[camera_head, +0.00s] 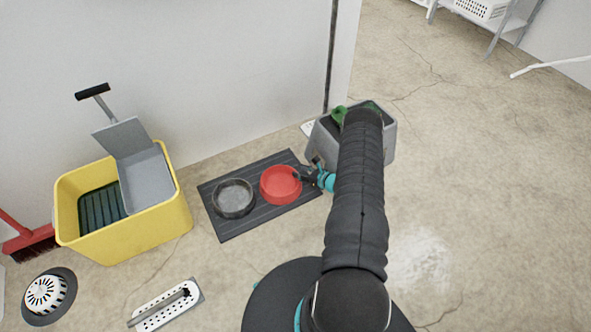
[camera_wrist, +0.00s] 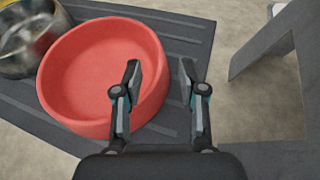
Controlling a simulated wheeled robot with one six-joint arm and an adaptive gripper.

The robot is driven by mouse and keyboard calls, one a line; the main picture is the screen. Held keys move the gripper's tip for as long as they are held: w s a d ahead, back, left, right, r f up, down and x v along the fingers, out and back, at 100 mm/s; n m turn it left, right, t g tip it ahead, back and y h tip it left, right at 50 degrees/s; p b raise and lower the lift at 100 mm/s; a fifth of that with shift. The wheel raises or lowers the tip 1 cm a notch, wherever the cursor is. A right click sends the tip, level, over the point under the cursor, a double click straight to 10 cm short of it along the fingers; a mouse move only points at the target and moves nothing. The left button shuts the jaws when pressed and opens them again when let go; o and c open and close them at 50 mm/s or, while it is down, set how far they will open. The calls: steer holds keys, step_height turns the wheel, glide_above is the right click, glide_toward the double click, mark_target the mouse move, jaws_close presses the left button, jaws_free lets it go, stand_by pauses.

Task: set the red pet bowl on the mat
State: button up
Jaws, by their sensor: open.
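The red pet bowl (camera_head: 281,184) sits upright on the dark ribbed mat (camera_head: 229,229), towards its right end. It fills much of the wrist view (camera_wrist: 103,72), where the mat (camera_wrist: 190,30) shows under and around it. My gripper (camera_head: 301,176) is at the bowl's right side. In the wrist view my gripper (camera_wrist: 158,75) is open, with one finger over the bowl's inside and the other just outside its right rim. The rim lies between the fingers, and I cannot tell whether either finger touches it.
A metal bowl (camera_head: 233,199) stands on the mat left of the red one. A yellow bucket (camera_head: 130,236) with a grey dustpan (camera_head: 147,178) is further left. A grey bin (camera_head: 391,140) stands right of the mat, close behind my arm.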

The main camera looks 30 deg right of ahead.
steer(key=v, duration=0.7)
steer(key=shift+s+d+r, duration=0.1)
steer(key=shift+s+r, duration=0.05)
steer(key=shift+s, duration=0.05)
steer(key=w+a+r+n+g+y, duration=0.15)
steer(key=a+r+n, duration=0.3)
steer(key=r, duration=0.45)
steer(key=w+a+r+n+g+y, duration=0.15)
steer(key=a+r+n, duration=0.3)
steer(key=r, duration=0.55)
steer(key=a+r+n+g+y, duration=0.25)
steer(key=a+r, duration=0.25)
steer(key=r, duration=0.4)
steer(key=s+a+r+n+g+h, duration=0.1)
steer(key=s+a+r+n+g, duration=0.1)
steer(key=s+a+r+n, duration=0.4)
steer(key=s+a+r+n+g+h, duration=0.1)
steer(key=s+a+r+n+g, duration=0.2)
steer(key=r, duration=0.6)
steer(key=s+a+r+n+t+h, duration=0.1)
steer(key=s+r+n+h, duration=0.3)
steer(key=s, duration=0.7)
steer(key=s+a+r+n+t+h, duration=0.1)
steer(key=s+r+n+t+h, duration=0.1)
steer(key=s+r+n+h, duration=0.2)
steer(key=shift+s+a+r+n, duration=0.4)
steer(key=shift+s+r+n, duration=1.25)
steer(key=shift+s+r, duration=1.55)
steer(key=shift+s+f+t, duration=0.25)
steer(key=shift+s+f, duration=0.4)
